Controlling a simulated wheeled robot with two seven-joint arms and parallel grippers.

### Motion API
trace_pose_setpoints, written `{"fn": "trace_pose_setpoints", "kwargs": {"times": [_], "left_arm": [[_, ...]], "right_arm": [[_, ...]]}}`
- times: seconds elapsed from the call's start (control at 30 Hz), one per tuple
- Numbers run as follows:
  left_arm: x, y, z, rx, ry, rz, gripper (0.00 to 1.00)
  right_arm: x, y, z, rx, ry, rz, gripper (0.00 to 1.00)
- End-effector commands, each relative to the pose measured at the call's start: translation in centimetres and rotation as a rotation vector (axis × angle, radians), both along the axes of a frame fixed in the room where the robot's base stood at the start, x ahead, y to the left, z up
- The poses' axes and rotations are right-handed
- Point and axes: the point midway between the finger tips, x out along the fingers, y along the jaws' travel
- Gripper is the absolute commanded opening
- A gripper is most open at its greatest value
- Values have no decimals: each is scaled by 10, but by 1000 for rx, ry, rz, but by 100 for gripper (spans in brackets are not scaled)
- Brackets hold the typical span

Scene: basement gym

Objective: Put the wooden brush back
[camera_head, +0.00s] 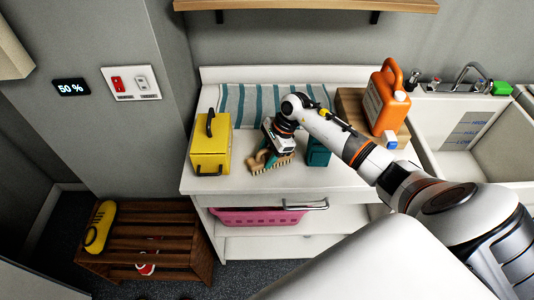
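The wooden brush (257,163) is on the white counter (225,178), right of the yellow box, with its pale bristles toward the front edge. My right gripper (271,155) comes in from the right and points down at the brush, overlapping its top. The gripper body hides part of the brush. The fingertips are too small and covered to show whether they are closed on it. My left gripper is not in view.
A yellow box with a handle (210,155) stands close left of the brush. A teal object (318,153) is close right. An orange jug (387,98) stands on a wooden block (350,103). A striped cloth (240,100) lies behind. The counter's front strip is clear.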

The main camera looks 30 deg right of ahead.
Motion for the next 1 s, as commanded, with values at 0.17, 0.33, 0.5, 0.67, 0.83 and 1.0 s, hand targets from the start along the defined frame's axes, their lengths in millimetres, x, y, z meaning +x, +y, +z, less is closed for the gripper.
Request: {"fn": "trace_pose_setpoints", "kwargs": {"times": [0.17,0.33,0.5,0.67,0.83,1.0], "left_arm": [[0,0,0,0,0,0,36],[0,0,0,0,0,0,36],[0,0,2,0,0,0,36],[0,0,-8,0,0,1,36],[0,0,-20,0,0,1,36],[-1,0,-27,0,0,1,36]], "right_arm": [[0,0,0,0,0,0,66],[0,0,0,0,0,0,66],[0,-2,6,-1,-2,-1,66],[-4,-13,29,-5,-5,0,66],[-9,-27,64,-4,-5,1,66],[-13,-38,93,-3,-3,0,66]]}}
